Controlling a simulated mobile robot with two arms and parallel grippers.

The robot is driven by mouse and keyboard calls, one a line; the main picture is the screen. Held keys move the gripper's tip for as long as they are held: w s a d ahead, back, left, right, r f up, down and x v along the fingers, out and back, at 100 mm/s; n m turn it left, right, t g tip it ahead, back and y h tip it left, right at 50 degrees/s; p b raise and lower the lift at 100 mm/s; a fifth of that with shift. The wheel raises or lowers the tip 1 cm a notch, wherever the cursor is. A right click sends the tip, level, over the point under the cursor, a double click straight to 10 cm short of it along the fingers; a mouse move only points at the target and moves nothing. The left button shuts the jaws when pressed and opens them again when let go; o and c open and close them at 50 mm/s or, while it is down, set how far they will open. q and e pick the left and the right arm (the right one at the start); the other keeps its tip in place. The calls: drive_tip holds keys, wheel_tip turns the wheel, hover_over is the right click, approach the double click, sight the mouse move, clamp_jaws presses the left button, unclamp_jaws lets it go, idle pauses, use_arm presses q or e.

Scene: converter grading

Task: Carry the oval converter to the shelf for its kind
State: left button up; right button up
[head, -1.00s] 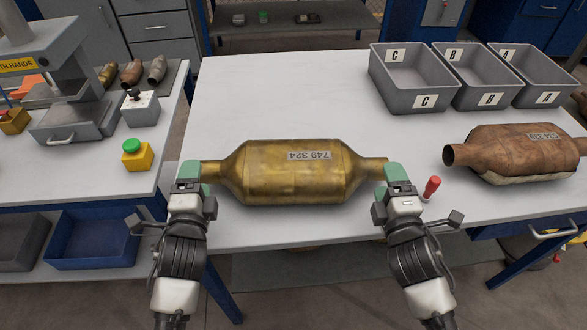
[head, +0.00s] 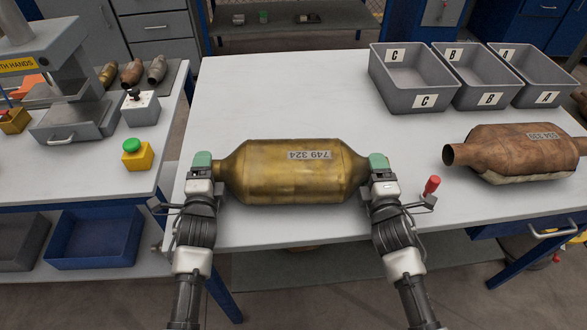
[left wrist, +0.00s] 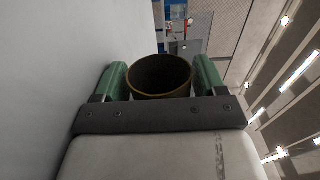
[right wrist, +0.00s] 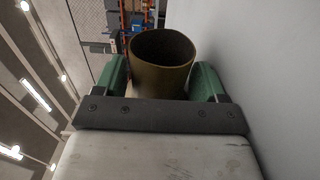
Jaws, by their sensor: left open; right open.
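A gold-brown converter (head: 295,180) with a rounded body and the label 749 324 lies across the front of the white table. My left gripper (head: 203,161) is at its left pipe end, and my right gripper (head: 378,162) is at its right pipe end. In the left wrist view the pipe's open end (left wrist: 160,78) sits between the green fingers, which are open. In the right wrist view the other pipe end (right wrist: 160,62) sits between open green fingers. The converter rests on the table. No shelf marked for its kind can be identified.
A rusty converter (head: 515,153) lies at the right. Grey bins marked C (head: 425,101), B (head: 490,99) and A (head: 546,97) stand behind it. A red-handled tool (head: 432,186) lies near my right gripper. A press (head: 75,110) stands left. The table's back middle is clear.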

use_arm(q)
drive_tip(key=shift+c, duration=0.5)
use_arm(e)
drive_tip(key=shift+c, duration=0.5)
use_arm(q)
clamp_jaws()
use_arm(e)
clamp_jaws()
